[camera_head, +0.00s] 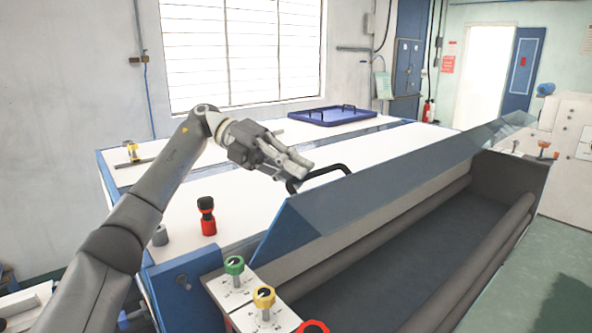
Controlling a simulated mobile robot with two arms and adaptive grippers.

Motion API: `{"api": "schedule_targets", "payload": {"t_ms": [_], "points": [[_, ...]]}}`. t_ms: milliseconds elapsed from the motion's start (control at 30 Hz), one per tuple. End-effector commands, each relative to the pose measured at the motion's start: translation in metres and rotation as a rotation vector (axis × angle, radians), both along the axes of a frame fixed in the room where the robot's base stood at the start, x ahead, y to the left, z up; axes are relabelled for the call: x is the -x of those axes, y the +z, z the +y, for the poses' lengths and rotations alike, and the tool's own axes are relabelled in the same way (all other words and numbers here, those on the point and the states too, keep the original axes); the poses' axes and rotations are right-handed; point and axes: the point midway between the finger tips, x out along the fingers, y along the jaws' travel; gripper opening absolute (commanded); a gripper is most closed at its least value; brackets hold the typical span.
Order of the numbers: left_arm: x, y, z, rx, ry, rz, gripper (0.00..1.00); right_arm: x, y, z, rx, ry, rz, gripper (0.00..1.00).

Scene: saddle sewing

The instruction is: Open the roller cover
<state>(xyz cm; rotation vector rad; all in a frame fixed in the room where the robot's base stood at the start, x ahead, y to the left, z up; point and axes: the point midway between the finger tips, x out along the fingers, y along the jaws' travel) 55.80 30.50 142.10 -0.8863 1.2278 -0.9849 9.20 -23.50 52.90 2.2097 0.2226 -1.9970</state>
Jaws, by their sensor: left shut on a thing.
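The roller cover (385,187) is a long grey-blue, partly see-through panel along the top of the machine. It stands tilted, and the trough with the dark rollers (478,262) shows below it. A black bar handle (335,169) sits at the cover's upper edge, on its far side. My left gripper (300,168) is at the left end of this handle, shut on it; the fingertips partly hide the contact. My right gripper is not in view.
Green (234,265) and yellow (264,297) knobs stand at the machine's front left corner. A red-and-black object (207,216) and a grey cylinder (160,235) stand on the white table top (235,180). A blue tray (333,116) lies farther back.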

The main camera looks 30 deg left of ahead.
Motion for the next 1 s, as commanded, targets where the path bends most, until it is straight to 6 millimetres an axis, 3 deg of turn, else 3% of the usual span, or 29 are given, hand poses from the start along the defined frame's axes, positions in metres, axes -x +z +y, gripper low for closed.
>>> {"api": "schedule_targets", "payload": {"t_ms": [33, 200, 567, 1000], "points": [[-0.001, 0.006, 0.002, 0.009, 0.01, -0.01, 0.13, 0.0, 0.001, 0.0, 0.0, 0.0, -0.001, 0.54], [-0.001, 0.004, 0.001, 0.007, 0.007, -0.007, 0.34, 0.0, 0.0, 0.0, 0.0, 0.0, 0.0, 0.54], [0.0, 0.003, 0.003, 0.002, 0.004, -0.004, 0.34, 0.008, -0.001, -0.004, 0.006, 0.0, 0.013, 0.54], [0.003, 0.023, 0.057, 0.005, 0.006, -0.006, 0.34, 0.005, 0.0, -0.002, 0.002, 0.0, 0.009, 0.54]]}}
